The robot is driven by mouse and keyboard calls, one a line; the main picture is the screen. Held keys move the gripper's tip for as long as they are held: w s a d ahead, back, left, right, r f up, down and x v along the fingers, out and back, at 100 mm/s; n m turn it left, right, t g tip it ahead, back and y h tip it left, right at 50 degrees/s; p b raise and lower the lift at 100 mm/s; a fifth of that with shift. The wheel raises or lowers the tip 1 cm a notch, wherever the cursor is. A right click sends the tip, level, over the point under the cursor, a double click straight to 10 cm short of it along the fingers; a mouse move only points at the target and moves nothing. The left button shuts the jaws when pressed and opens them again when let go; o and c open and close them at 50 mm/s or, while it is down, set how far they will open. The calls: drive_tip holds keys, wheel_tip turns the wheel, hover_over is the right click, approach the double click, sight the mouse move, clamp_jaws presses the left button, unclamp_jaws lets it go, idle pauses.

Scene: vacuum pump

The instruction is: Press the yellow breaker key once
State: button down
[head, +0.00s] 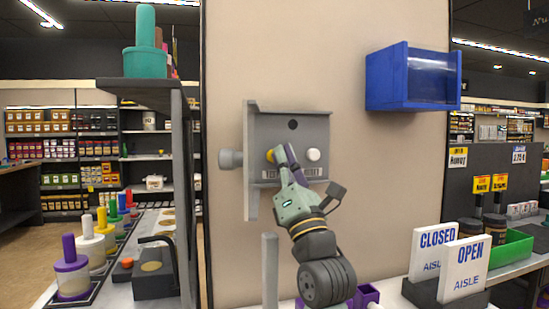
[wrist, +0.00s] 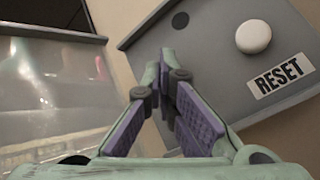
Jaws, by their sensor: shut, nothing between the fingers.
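The yellow breaker key (head: 270,156) shows as a small round spot on the left of a grey wall panel (head: 313,127). My gripper (head: 284,149) is shut and empty, its tips in front of the panel just right of the key and overlapping it in the picture. I cannot tell whether the tips touch the key. In the wrist view my shut fingertips (wrist: 167,58) point at the panel, and no yellow shows there. A white button (head: 313,155) sits right of the gripper; it also shows in the wrist view (wrist: 253,36) above a RESET label (wrist: 279,77).
A grey side plate (head: 251,185) with a round knob (head: 230,159) stands at the panel's left edge. A blue box (head: 386,78) hangs on the wall at upper right. A grey post (head: 270,270) rises left of my arm. CLOSED and OPEN signs (head: 464,270) stand at lower right.

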drive_tip(key=shift+s+d+b, duration=0.25)
drive_tip(key=shift+s+b, duration=0.1)
drive_tip(key=shift+s, duration=0.35)
drive_tip(key=shift+s+d+b, duration=0.25)
drive_tip(key=shift+s, duration=0.55)
drive_tip(key=shift+s+d+b, duration=0.25)
drive_tip(key=shift+s+b, duration=0.05)
drive_tip(key=shift+s, duration=0.5)
drive_tip(key=shift+s+d+b, duration=0.25)
drive_tip(key=shift+s, duration=0.55)
drive_tip(key=shift+f, duration=0.1)
